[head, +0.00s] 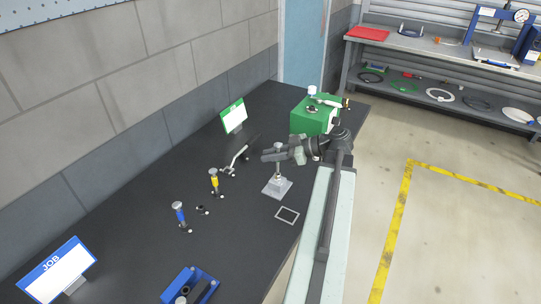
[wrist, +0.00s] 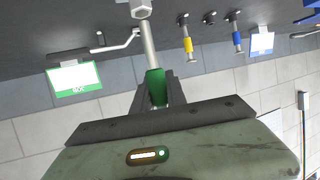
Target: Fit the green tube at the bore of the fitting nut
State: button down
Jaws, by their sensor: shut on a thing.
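The green tube (wrist: 155,86) shows in the wrist view as a green sleeve between my gripper's fingers. A pale metal shaft runs from it toward a hex-shaped metal piece, seemingly the fitting nut (wrist: 140,9), at the top edge of that view. I cannot tell whether the shaft's end is in the bore or only at it. My gripper (wrist: 157,98) is shut on the green part. In the head view my gripper (head: 272,155) is at the top of an upright metal post on a square metal base (head: 278,188). The nut's bore is hidden.
On the dark bench stand a yellow-handled tool (head: 213,182), a blue-handled tool (head: 179,214), a bent metal lever (head: 237,158) and a green machine (head: 315,113). A flat square frame (head: 287,215) and a blue holder (head: 190,287) lie nearer. A wall backs the bench.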

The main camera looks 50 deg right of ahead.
jog(key=shift+f, duration=0.2)
jog(key=shift+f+b, duration=0.3)
jog(key=shift+b, duration=0.2)
jog(key=shift+f+b, duration=0.85)
jog(key=c, duration=1.3)
grip_release()
jog(key=shift+o, duration=0.2)
jog(key=p+v, duration=0.3)
jog(key=v, duration=0.5)
jog(key=shift+w, duration=0.1)
